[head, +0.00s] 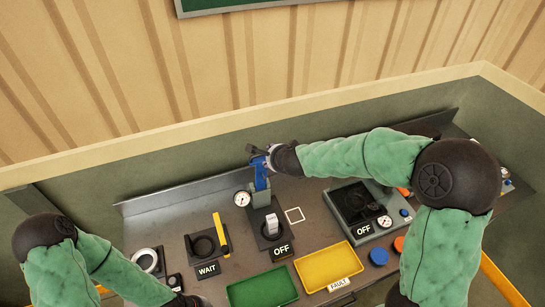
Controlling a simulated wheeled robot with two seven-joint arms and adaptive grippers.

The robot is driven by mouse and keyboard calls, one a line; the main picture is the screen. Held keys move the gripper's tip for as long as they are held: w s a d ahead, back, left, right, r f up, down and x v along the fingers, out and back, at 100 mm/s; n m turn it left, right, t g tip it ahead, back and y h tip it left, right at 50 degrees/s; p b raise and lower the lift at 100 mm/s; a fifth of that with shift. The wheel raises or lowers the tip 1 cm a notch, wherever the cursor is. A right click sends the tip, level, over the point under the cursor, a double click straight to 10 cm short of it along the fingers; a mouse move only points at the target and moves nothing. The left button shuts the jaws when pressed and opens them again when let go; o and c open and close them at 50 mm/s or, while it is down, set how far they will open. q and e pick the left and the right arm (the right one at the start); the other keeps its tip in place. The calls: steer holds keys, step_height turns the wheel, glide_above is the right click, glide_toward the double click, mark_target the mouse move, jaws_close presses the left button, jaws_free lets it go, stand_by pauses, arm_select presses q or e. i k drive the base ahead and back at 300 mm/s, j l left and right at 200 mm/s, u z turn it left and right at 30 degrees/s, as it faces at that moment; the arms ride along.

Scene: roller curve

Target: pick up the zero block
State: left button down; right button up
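No block in the head view carries a readable zero mark, so I cannot tell for sure which thing is the zero block. A small pale upright block (272,223) stands on a black base behind an OFF label (281,250). My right gripper (257,157) is at the blue upright part (262,177) of a grey stand behind that block. Its fingers are small and partly merged with the blue part, so its opening and any contact are unclear. My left gripper (186,301) is low at the bottom edge, mostly cut off.
A round gauge (242,198) is left of the stand. A yellow handle (221,235) rises by the WAIT label (207,269). Green (262,291) and yellow (328,267) trays lie in front. A grey device (361,213) stands right, below my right arm. A low wall borders the bench behind.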

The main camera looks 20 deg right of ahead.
mark_target(271, 223)
steer(key=k, duration=1)
